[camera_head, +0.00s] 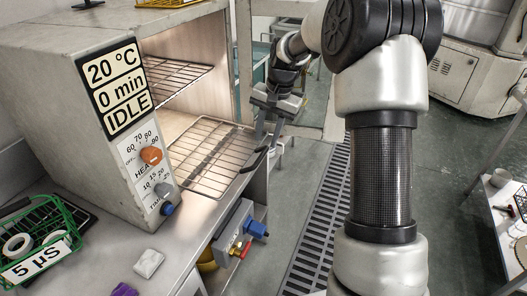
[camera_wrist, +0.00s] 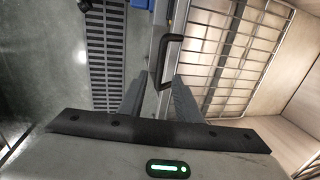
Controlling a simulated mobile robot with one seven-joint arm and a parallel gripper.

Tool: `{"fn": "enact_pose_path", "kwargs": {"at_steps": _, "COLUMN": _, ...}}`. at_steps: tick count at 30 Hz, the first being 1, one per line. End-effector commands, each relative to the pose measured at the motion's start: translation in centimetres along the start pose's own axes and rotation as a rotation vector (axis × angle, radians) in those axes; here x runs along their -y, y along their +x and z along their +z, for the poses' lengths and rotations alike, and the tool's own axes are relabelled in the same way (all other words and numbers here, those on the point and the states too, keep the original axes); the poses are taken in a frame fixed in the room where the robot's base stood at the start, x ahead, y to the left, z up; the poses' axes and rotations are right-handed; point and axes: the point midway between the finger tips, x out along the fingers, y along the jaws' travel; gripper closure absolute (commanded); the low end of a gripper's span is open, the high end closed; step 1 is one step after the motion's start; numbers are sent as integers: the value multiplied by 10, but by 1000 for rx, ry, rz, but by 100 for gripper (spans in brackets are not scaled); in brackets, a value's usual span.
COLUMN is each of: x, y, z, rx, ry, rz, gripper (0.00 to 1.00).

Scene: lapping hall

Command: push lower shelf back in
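The lower shelf (camera_head: 208,150) is a wire rack low in the open oven chamber, and its front part reaches out past the chamber's mouth. It also shows as bars at the right of the wrist view (camera_wrist: 232,50). A dark handle (camera_head: 254,160) is near its front right corner; in the wrist view the handle (camera_wrist: 170,58) stands just beyond the fingertips. My gripper (camera_head: 267,138) is beside the rack's front right side. In the wrist view its two fingers (camera_wrist: 157,92) are apart with nothing held between them. Contact with the handle or rack cannot be told.
The upper wire shelf (camera_head: 172,78) sits inside the oven (camera_head: 60,70). An open door (camera_head: 300,118) stands to the right of the chamber. A green basket (camera_head: 45,240) and white block (camera_head: 148,263) are on the bench.

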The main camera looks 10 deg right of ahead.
Motion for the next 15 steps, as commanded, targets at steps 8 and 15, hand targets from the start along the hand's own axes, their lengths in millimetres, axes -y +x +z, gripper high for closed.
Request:
{"fn": "enact_pose_path", "kwargs": {"at_steps": 8, "x": 0, "y": 48, "z": 1, "rx": 3, "ry": -1, "rz": 1, "gripper": 69}}
{"fn": "enact_pose_path", "kwargs": {"at_steps": 15, "x": 0, "y": 59, "z": 0, "rx": 0, "ry": 0, "rz": 0, "gripper": 69}}
